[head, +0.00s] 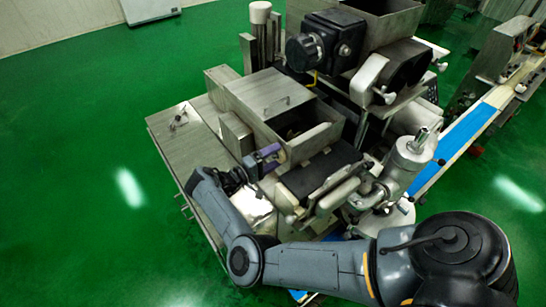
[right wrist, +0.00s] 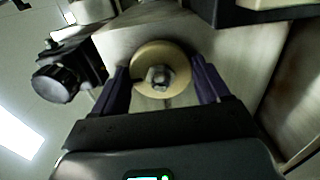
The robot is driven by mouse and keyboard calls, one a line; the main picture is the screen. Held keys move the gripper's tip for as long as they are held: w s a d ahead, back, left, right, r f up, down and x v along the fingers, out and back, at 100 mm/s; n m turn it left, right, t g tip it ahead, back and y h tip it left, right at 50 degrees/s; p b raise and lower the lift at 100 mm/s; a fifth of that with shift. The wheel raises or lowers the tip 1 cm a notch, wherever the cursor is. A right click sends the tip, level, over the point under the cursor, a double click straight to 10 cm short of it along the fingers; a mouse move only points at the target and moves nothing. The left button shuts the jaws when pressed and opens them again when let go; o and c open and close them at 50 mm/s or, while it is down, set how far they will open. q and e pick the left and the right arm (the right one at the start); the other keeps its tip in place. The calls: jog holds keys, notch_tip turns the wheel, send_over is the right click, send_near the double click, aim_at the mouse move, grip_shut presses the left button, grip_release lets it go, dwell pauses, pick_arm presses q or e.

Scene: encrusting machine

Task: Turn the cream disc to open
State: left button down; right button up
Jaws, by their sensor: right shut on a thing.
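The cream disc (right wrist: 147,56) is round, with a metal nut at its centre, and sits on the metal side of the machine in the right wrist view. A small cream edge of it (head: 282,156) shows in the head view. My right gripper (right wrist: 162,74) has one purple finger on each side of the disc and is shut on it. In the head view the right gripper (head: 271,159) is at the machine's side below the metal hopper, and its fingers partly hide the disc. My left gripper is not in view.
A black knob (right wrist: 56,82) stands left of the disc in the right wrist view. The open metal hopper (head: 310,133) is above my gripper, and a dark belt (head: 318,172) lies to its right. A flat metal cabinet top (head: 178,135) is to the left. Green floor is free beyond.

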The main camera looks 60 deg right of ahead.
dwell(0.4)
jog(key=o, duration=1)
jog(key=shift+o, duration=0.2)
jog(key=shift+w+a+f+b, duration=0.1)
jog(key=shift+w+a+b, duration=0.05)
jog(key=shift+a+b, duration=0.15)
jog(key=b+v, duration=0.3)
jog(key=v, duration=0.7)
jog(key=shift+b, duration=0.4)
jog(key=shift+a, duration=0.1)
